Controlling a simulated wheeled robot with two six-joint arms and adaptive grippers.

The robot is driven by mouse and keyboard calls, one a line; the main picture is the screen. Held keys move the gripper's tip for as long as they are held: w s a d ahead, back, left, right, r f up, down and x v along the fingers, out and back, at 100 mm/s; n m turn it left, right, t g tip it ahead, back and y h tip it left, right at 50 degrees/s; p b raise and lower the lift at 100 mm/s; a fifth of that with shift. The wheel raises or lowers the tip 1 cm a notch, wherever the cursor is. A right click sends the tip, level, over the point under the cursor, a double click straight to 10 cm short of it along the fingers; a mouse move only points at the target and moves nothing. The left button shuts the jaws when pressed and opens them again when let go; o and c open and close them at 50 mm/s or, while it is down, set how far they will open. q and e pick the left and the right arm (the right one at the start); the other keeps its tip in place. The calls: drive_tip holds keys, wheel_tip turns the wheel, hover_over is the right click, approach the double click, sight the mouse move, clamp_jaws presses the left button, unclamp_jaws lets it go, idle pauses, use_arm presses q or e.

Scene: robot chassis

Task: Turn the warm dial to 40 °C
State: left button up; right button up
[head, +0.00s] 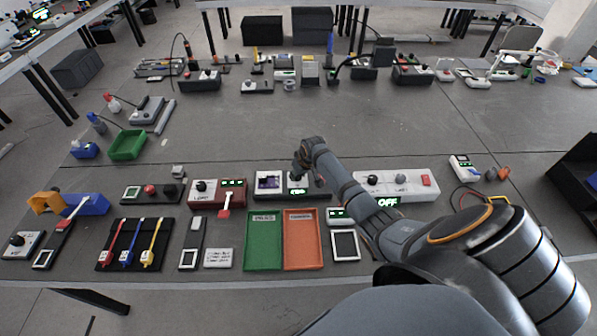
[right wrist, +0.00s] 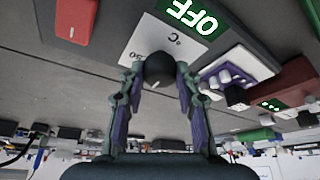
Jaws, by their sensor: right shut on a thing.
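In the right wrist view the fingers of my right gripper (right wrist: 158,85) are shut on a round dark dial (right wrist: 158,67) with a light pointer mark. My left gripper is not in view.
Left stands a red unit (head: 230,186) with a green display. Green (head: 264,242) and orange (head: 304,242) trays lie in front.

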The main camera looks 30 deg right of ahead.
idle(0.4)
drive_tip(key=o, duration=1.2)
drive_tip(key=shift+c, duration=0.2)
drive_tip(key=shift+s+r, duration=0.1)
drive_tip(key=shift+r, duration=0.25)
drive_tip(key=v, duration=1.1)
drive_tip(key=shift+s+a, duration=0.1)
drive_tip(key=shift+s, duration=0.05)
